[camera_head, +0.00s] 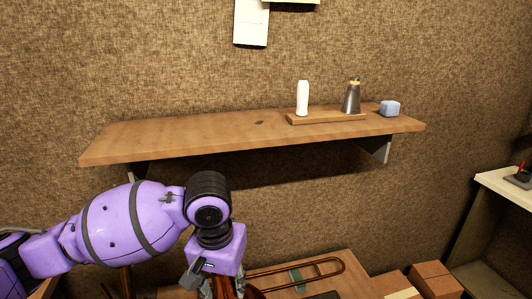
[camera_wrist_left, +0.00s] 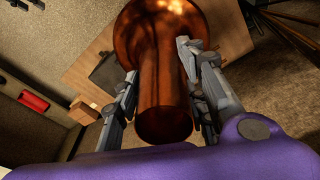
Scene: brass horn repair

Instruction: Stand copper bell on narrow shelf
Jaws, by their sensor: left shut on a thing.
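The copper bell (camera_wrist_left: 163,100) is a shiny reddish-brown flared piece with a narrow stem. In the left wrist view its stem lies between the fingers of my left gripper (camera_wrist_left: 160,68), which is shut on it. Its wide flare points away from the wrist. In the head view the left gripper (camera_head: 214,284) is low, below the shelf, and only a little of the bell (camera_head: 226,291) shows at the bottom edge. The narrow wooden shelf (camera_head: 190,135) is on the wall above the gripper. My right gripper is not in view.
A white bottle (camera_head: 303,99) and a grey metal cone-shaped can (camera_head: 351,98) stand on a small board at the shelf's right. The shelf's left and middle are clear. Below are a bench, brass tubing (camera_head: 325,263) and boxes (camera_head: 436,280).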

